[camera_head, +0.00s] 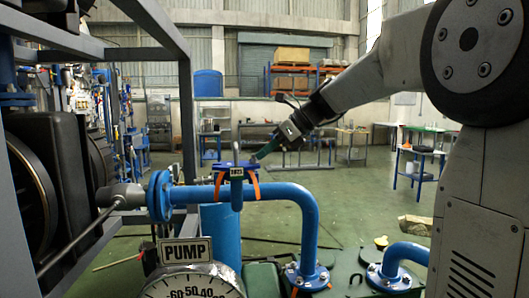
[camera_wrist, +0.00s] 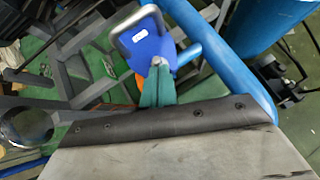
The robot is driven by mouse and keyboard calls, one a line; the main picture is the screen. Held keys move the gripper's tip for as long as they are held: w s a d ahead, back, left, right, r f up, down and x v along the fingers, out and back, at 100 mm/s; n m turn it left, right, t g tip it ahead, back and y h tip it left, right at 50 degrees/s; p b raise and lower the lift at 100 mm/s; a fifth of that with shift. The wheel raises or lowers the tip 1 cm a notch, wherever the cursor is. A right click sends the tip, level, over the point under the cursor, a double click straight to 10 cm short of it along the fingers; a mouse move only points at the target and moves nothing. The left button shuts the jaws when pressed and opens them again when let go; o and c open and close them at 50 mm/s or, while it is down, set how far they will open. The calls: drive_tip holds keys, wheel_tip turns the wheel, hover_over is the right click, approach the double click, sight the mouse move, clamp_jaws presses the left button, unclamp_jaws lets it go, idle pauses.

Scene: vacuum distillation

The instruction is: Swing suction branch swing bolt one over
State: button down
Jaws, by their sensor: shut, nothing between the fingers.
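The suction branch (camera_head: 237,195) is a short blue upright on a blue pipe, topped by a blue cover (camera_head: 232,164) with a small label. Two orange swing bolts hang at the cover's sides, one on the left (camera_head: 218,186) and one on the right (camera_head: 253,185). My gripper (camera_head: 257,157) is shut and empty, its tips at the cover's right edge. In the wrist view the green fingers (camera_wrist: 158,66) meet over the blue cover (camera_wrist: 146,42), which has a metal handle (camera_wrist: 137,16). A bit of orange (camera_wrist: 127,86) shows left of the fingers. I cannot tell whether the tips touch anything.
A pump gauge (camera_head: 190,282) stands in front. A grey frame and dark machinery (camera_head: 50,165) fill the left. Workbenches stand behind, with open green floor (camera_head: 350,200) between.

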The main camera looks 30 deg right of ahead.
drive_tip(key=shift+r, duration=0.1)
drive_tip(key=s+f+v, duration=0.1)
drive_tip(key=v, duration=1.2)
drive_tip(key=shift+d, duration=0.25)
drive_tip(key=shift+f, duration=0.2)
